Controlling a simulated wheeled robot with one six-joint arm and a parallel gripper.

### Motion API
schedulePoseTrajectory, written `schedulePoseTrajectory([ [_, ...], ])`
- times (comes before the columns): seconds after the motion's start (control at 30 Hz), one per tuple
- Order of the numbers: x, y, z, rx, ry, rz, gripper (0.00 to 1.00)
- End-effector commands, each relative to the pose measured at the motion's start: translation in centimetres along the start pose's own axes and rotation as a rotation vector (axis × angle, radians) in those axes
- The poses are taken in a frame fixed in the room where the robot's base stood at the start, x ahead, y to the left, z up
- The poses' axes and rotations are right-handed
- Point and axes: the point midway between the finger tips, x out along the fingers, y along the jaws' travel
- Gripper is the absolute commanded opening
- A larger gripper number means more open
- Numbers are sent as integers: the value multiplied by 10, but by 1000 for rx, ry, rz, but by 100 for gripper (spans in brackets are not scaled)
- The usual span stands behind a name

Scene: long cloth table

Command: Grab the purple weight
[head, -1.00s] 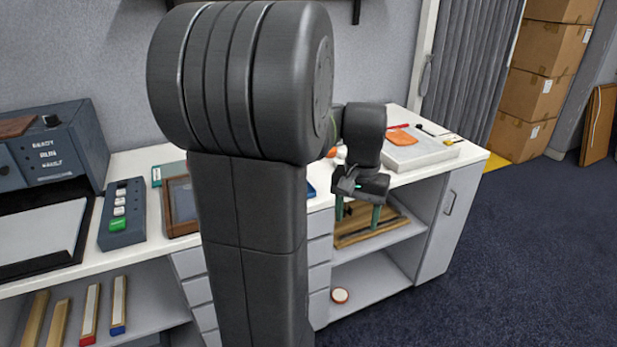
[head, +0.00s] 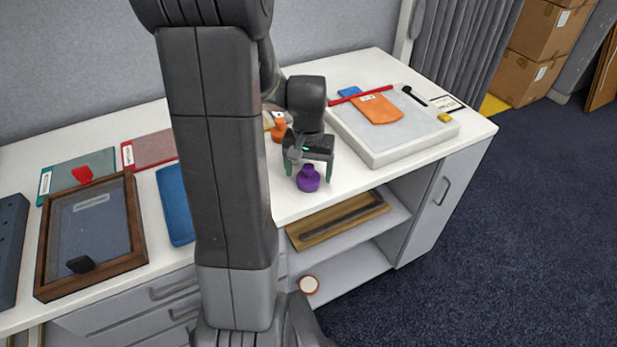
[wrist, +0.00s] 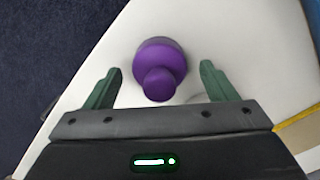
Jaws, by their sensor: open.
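The purple weight (head: 308,179) stands upright on the white table near its front edge. It is a round body with a smaller knob on top. In the wrist view the purple weight (wrist: 160,66) lies ahead of my gripper, roughly centred between the finger lines. My gripper (head: 309,172) is open and empty, just above and behind the weight in the head view. In the wrist view the two green fingers of my gripper (wrist: 160,82) are wide apart, one on each side of the knob. I see no contact with the weight.
An orange weight (head: 278,130) stands behind, left of my gripper. A white tray (head: 385,147) with an orange pouch (head: 377,108) and a red stick lies to the right. A wooden frame (head: 128,262) and a blue folder (head: 174,205) lie left. The table's front edge is close.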

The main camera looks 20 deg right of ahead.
Motion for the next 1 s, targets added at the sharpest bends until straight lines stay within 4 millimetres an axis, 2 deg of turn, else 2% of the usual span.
schedulePoseTrajectory([
  [0.1,11,0,0,0,-2,0,79],
  [0.37,12,0,0,0,0,0,77],
  [0.73,12,0,0,0,1,0,4],
  [1.0,8,0,-1,0,4,0,2],
])
